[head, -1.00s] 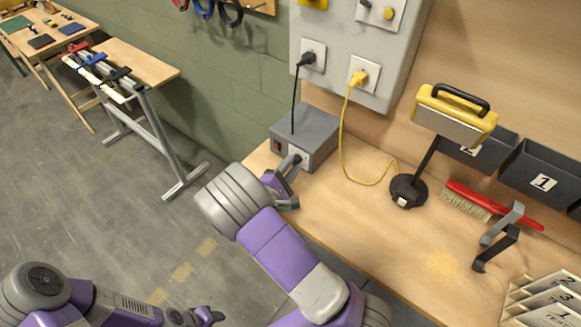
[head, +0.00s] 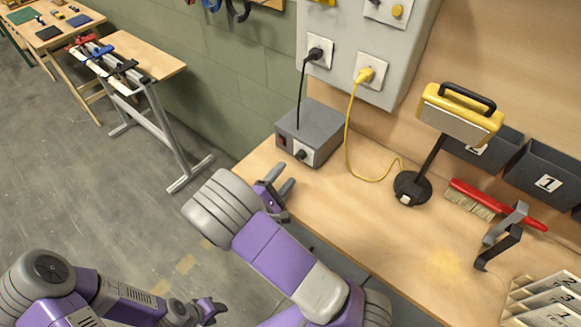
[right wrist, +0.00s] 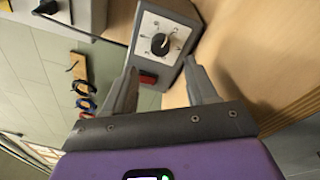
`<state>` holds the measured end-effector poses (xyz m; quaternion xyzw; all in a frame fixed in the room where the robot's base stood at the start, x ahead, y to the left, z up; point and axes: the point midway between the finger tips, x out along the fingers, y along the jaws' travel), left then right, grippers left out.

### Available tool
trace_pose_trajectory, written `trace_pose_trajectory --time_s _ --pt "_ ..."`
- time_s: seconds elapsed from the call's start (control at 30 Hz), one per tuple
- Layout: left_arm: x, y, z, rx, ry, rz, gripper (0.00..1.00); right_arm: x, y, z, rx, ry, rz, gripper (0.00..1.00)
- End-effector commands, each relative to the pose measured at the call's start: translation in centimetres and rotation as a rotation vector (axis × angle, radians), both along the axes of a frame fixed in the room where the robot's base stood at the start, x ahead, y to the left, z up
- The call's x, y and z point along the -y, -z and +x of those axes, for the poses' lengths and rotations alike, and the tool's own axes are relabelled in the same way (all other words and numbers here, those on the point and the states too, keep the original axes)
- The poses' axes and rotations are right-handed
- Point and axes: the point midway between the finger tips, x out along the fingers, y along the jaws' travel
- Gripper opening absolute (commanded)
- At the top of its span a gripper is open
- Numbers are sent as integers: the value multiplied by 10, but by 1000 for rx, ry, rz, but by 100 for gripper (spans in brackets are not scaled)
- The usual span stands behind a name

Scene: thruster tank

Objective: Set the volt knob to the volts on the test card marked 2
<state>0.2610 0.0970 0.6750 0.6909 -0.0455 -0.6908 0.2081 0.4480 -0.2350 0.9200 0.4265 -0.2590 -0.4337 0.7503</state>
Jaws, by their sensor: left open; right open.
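The grey supply box (head: 318,128) stands at the left end of the workbench. Its black volt knob (head: 302,155) is on the front face beside a red switch. In the right wrist view the knob (right wrist: 159,44) sits on a white dial plate; its markings are too small to read. My right gripper (head: 281,184) is open and empty, apart from the knob and in front of the box. The test card marked 2 (head: 567,283) is in the rack at lower right; its volts are not legible. My left gripper (head: 215,311) is open, low over the floor.
A black lead and a yellow lead (head: 350,150) hang from the wall panel (head: 375,40). A yellow lamp (head: 460,112), a red brush (head: 490,203) and a bracket (head: 500,240) occupy the bench's right. The bench between box and bracket is mostly clear.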

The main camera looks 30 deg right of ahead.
Motion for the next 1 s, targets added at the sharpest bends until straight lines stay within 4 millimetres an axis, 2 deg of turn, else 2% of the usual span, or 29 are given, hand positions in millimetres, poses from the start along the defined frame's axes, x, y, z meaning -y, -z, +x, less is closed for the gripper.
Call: trace_pose_trajectory --time_s 0.17,0.47,0.57,1.0 --pt "0 -1 0 0 0 0 43 -9 0 -6 0 0 -1 57" --pt "0 -1 0 0 0 0 43 -9 0 -5 -8 3 -5 58" --pt "0 -6 0 0 0 0 43 -8 -2 -3 -66 21 -39 58" --pt "0 -39 0 0 0 0 43 -9 -5 14 -734 174 -322 58"
